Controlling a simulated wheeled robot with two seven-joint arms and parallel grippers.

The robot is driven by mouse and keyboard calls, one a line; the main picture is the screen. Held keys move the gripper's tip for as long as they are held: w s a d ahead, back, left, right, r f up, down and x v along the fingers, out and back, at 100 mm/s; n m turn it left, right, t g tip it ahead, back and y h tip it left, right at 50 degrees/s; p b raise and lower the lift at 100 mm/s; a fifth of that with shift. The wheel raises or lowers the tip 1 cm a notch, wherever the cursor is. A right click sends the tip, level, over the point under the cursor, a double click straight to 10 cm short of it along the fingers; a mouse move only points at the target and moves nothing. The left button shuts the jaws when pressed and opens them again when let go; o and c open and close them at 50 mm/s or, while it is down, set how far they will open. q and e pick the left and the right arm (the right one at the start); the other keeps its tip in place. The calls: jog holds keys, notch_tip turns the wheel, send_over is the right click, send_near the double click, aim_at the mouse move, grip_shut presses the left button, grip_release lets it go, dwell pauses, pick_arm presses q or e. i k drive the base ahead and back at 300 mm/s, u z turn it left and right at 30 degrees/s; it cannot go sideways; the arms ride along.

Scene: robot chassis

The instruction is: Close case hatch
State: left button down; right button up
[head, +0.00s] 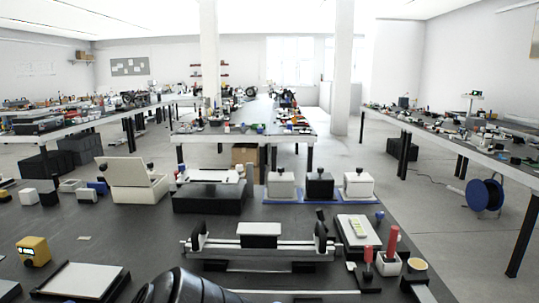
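A beige case (142,193) stands at the left middle of the dark table in the head view. Its hatch (124,171) is raised and leans back, so the case is open. The inside of the case is too small to make out. Neither of my grippers can be made out in this view. A dark ribbed rounded part (180,288) at the bottom edge may belong to my arm, but I cannot tell.
A dark block with a white plate (208,176) stands right of the case. A long fixture (260,243) lies in front, with a yellow cube (33,251) at left.

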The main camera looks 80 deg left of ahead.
aim_at(117, 172)
jog(key=k, duration=2.45)
jog(key=u, duration=0.95)
